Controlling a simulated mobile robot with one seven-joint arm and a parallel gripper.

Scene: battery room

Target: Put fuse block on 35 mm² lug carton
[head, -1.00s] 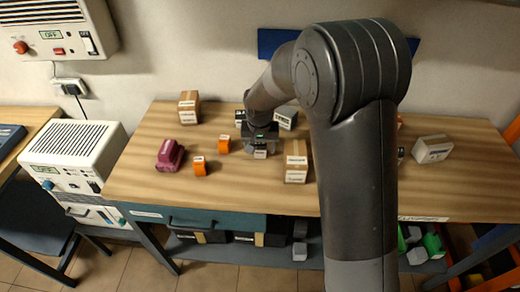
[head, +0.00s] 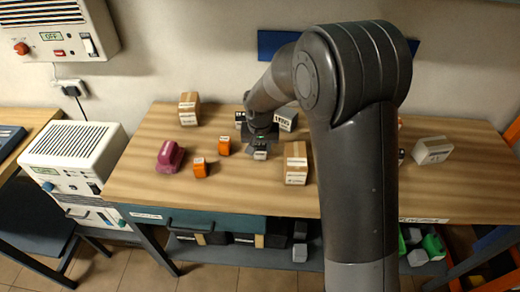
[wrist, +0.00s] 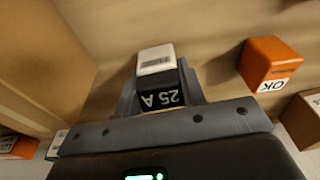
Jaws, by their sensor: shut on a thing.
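My gripper (head: 260,148) points down at the middle of the workbench, shut on a small fuse block (wrist: 158,82). The block is black and marked "25 A", with a white labelled end; in the head view its pale end (head: 260,156) shows just below the fingers. I cannot tell whether it still touches the bench. Two brown cartons stand on the bench: one just right of my gripper (head: 296,172), one at the back left (head: 189,113). Their labels are too small to read, so I cannot tell which is the 35 mm² lug carton.
Two orange blocks (head: 200,168) (head: 224,146) and a maroon object (head: 170,156) lie left of my gripper. A black-and-white box (head: 287,119) stands close behind it. A pale box (head: 433,151) is at the right. Bare bench lies at the front left.

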